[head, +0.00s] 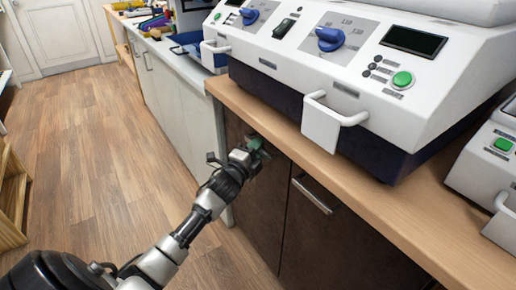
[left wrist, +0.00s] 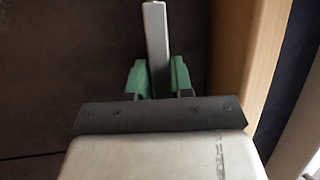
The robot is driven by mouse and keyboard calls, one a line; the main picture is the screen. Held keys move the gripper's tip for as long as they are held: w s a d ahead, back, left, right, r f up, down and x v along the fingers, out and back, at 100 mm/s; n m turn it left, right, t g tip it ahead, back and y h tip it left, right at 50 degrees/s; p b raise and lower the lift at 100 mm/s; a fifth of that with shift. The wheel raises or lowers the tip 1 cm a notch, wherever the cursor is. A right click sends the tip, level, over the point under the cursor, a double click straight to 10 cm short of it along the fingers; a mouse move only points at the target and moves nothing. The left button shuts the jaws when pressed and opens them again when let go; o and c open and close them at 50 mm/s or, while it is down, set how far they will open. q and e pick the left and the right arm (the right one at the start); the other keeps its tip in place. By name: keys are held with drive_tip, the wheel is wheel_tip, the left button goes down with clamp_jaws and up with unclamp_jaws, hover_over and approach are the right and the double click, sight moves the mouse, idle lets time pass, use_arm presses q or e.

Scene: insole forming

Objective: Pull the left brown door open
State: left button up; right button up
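The left brown door (head: 262,215) is a dark cabinet front under the wooden counter, and it looks closed. My left gripper (head: 259,150) is at its upper part, just below the counter edge, and hides the handle in the head view. In the left wrist view the pale bar handle (left wrist: 156,35) runs between the two green fingers of my left gripper (left wrist: 157,78). The fingers lie close on either side of the bar; whether they press on it cannot be told. My right gripper is not in view.
The right brown door (head: 345,245) has its own metal handle (head: 312,195). Above, a white machine (head: 330,70) stands on the wooden counter (head: 290,135). White cabinets (head: 175,100) stand beyond the brown ones. The wooden floor (head: 100,150) to the left is clear.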

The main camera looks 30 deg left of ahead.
use_arm(q)
drive_tip(key=shift+w, duration=0.15)
clamp_jaws()
